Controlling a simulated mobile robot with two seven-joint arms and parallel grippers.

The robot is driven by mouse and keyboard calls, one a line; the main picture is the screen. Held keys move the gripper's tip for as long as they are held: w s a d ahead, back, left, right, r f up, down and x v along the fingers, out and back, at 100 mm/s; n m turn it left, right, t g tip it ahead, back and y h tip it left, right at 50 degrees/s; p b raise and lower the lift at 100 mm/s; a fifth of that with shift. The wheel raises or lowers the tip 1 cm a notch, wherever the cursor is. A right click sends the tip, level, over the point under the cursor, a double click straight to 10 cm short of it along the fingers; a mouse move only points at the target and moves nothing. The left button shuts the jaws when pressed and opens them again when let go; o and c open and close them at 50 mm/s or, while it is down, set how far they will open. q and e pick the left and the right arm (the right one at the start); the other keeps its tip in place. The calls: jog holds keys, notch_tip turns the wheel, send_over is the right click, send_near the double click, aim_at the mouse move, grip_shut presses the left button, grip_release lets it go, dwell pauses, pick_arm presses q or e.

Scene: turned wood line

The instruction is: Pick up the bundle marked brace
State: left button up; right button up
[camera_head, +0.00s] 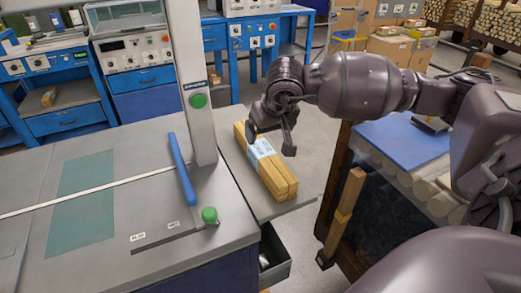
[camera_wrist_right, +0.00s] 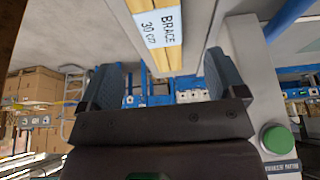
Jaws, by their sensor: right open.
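The bundle marked brace (camera_head: 279,180) is a set of light wooden sticks with a pale blue-white label around it. It lies on a grey side shelf beside the machine table in the head view. In the right wrist view the bundle (camera_wrist_right: 168,57) shows at the top, its label reading "BRACE 30 cm". My right gripper (camera_head: 271,138) is open over the far half of the bundle. In the wrist view its two fingers (camera_wrist_right: 160,75) stand apart, with the bundle lined up between them and nothing held. Whether they touch it I cannot tell. My left gripper is out of view.
A grey upright post with a green button (camera_head: 199,101) and a blue handle (camera_head: 182,170) stand left of the bundle. An open drawer (camera_head: 277,268) is below the shelf. A blue mat (camera_head: 388,145) lies on the bench at right, under my arm.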

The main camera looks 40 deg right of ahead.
aim_at(263, 149)
jog(key=b+x, duration=0.1)
jog(key=x, duration=0.3)
jog(key=shift+f, duration=0.4)
jog(key=shift+w+f, duration=0.3)
jog(key=shift+f, duration=0.3)
jog(key=x, duration=0.3)
jog(key=shift+w+f+b, duration=0.1)
jog(key=shift+f+b, duration=0.15)
jog(key=shift+b, duration=0.15)
jog(key=shift+w+d+f, duration=0.15)
jog(key=shift+w+f, duration=0.1)
jog(key=shift+f, duration=0.15)
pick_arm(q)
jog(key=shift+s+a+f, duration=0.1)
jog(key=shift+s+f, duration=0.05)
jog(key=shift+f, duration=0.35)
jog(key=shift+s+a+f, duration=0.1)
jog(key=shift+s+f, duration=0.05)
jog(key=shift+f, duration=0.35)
pick_arm(e)
jog(key=shift+r, duration=0.1)
jog(key=c, duration=1.2)
jog(key=shift+c, duration=0.6)
jog(key=shift+r, duration=0.15)
